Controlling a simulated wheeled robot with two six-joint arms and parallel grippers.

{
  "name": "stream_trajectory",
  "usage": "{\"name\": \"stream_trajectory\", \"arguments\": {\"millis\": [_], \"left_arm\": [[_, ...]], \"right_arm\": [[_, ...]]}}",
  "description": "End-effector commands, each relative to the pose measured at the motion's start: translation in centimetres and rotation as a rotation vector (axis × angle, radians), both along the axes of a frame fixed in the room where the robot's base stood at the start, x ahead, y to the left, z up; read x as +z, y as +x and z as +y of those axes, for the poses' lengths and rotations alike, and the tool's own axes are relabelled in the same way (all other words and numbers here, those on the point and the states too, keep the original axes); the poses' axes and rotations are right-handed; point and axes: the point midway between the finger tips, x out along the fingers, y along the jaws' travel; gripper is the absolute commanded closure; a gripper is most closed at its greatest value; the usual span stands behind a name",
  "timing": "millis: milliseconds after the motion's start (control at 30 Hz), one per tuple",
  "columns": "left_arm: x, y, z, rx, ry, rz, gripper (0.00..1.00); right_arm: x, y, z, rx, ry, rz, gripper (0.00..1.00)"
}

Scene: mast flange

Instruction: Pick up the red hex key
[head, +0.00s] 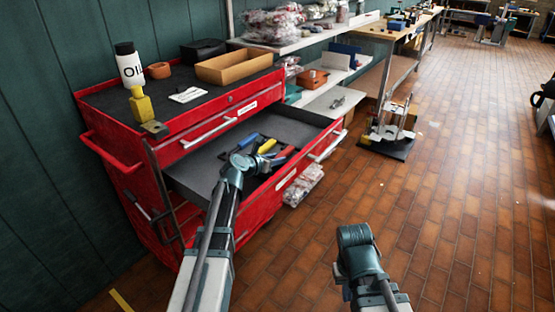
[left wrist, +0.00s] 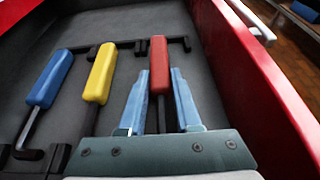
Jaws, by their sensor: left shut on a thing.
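The red hex key (left wrist: 158,66) has a red handle and lies in the grey open drawer (left wrist: 225,115) of the red tool cabinet (head: 148,195). My left gripper (left wrist: 159,76) is shut on the red hex key, with one finger on each side of its handle. In the head view my left gripper (head: 262,164) is low inside the drawer, partly hidden by my wrist. The yellow hex key (left wrist: 100,73) and the blue hex key (left wrist: 50,78) lie to the left, apart from the fingers. My right arm shows at the bottom, but its fingers are out of sight.
The red drawer wall (left wrist: 255,75) stands close to the right of the red key. A dark holder bar (left wrist: 125,46) runs near the handles. On the cabinet top stand an oil bottle (head: 130,65) and an open box (head: 234,66).

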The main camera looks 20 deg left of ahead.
Motion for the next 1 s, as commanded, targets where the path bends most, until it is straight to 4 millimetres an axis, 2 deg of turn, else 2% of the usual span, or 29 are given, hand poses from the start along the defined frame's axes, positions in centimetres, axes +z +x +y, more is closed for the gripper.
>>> {"name": "stream_trajectory", "arguments": {"millis": [267,600,767,1000], "left_arm": [[3.4,0.0,0.0,0.0,0.0,0.0,1.0],[8.6,0.0,0.0,0.0,0.0,0.0,1.0],[9.7,0.0,0.0,0.0,0.0,0.0,1.0],[9.6,0.0,0.0,0.0,0.0,0.0,1.0]], "right_arm": [[3.4,0.0,0.0,0.0,0.0,0.0,1.0],[8.6,0.0,0.0,0.0,0.0,0.0,1.0],[9.7,0.0,0.0,0.0,0.0,0.0,1.0],[9.6,0.0,0.0,0.0,0.0,0.0,1.0]]}}
